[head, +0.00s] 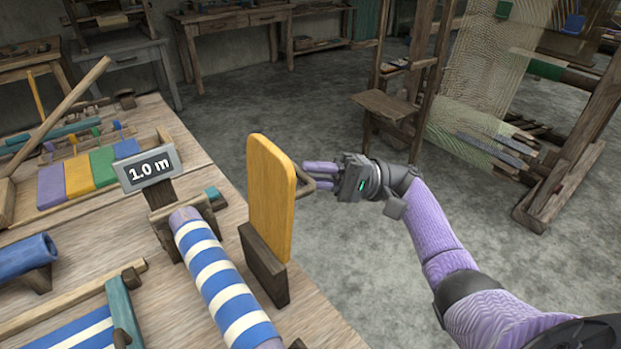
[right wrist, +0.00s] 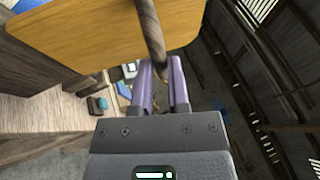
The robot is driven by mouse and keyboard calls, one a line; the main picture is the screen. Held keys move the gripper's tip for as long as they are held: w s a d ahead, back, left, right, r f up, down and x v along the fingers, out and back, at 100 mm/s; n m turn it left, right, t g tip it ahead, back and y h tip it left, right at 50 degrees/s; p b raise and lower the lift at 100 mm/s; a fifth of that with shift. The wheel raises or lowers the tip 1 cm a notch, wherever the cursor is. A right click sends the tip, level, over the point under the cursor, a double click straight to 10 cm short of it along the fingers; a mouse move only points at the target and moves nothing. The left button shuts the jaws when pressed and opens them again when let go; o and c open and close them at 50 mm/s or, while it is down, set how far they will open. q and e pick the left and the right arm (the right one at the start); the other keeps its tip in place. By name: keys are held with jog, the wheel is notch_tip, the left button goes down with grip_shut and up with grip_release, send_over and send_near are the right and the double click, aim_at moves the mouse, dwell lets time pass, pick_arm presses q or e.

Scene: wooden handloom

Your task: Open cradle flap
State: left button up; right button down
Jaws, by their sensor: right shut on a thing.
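The yellow wooden flap (head: 270,200) stands upright at the table's right edge, its foot in a dark wooden block (head: 263,265). It also shows in the right wrist view (right wrist: 90,35). A bent brown handle (right wrist: 149,30) sticks out from its right face. My right gripper (head: 312,177) is shut on this handle, its purple fingers on either side of it; the exact contact is partly hidden. A blue-and-white striped cloth roll (head: 218,283) lies just left of the flap. My left gripper is not in view.
A "1.0 m" sign (head: 150,168) stands behind the roll. Coloured blocks (head: 103,168) and a blue tube (head: 27,258) lie on the table (head: 125,235) to the left. Right of the table is open floor, with a stool (head: 386,108) and a loom frame (head: 577,165) beyond.

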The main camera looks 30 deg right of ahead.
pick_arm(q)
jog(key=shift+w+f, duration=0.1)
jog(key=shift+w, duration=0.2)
pick_arm(e)
jog(key=c, duration=0.6)
grip_release()
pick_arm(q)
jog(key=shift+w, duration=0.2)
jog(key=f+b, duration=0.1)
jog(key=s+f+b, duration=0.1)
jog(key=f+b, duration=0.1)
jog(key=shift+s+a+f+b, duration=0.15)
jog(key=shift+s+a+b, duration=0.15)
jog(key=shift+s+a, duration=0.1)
pick_arm(e)
jog(key=v, duration=1)
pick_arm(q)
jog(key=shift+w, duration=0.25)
